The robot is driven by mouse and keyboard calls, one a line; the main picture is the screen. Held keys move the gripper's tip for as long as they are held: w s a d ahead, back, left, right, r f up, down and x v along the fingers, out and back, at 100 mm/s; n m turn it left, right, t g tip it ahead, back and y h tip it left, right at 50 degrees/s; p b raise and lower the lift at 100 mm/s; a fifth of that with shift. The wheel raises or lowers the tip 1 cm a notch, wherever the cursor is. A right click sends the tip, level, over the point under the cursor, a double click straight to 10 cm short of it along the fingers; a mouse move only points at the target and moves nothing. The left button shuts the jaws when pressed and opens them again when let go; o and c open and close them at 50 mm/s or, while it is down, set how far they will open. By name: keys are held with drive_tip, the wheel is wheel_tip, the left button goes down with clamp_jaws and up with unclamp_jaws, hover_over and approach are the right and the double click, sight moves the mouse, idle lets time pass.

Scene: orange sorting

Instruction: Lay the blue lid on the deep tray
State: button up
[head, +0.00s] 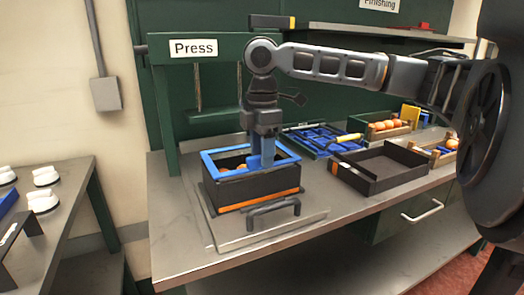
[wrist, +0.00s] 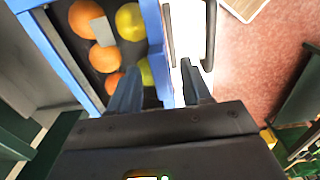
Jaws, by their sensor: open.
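The deep tray (head: 258,190) is a black box with an orange stripe, standing on a metal plate under the Press sign. A blue open frame (head: 222,153), seemingly the blue lid, lies along its top; it also shows in the wrist view (wrist: 154,30). Oranges (wrist: 84,20) and yellow fruit (wrist: 130,22) show inside the frame. My gripper (head: 262,165) points down at the tray's top. In the wrist view my gripper (wrist: 158,90) is open, one finger on each side of a blue bar of the frame. Whether the fingers touch it, I cannot tell.
A black handle (head: 272,208) stands in front of the tray. To the right are a blue divided tray (head: 318,137), an empty dark tray (head: 382,168) and crates with oranges (head: 386,127). A side table (head: 62,215) at left holds white parts. The bench's front strip is clear.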

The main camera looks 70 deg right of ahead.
drive_tip(key=shift+r, duration=0.1)
wheel_tip(320, 180, up, 9)
drive_tip(key=p, duration=0.8)
drive_tip(key=shift+p, duration=0.3)
idle(0.4)
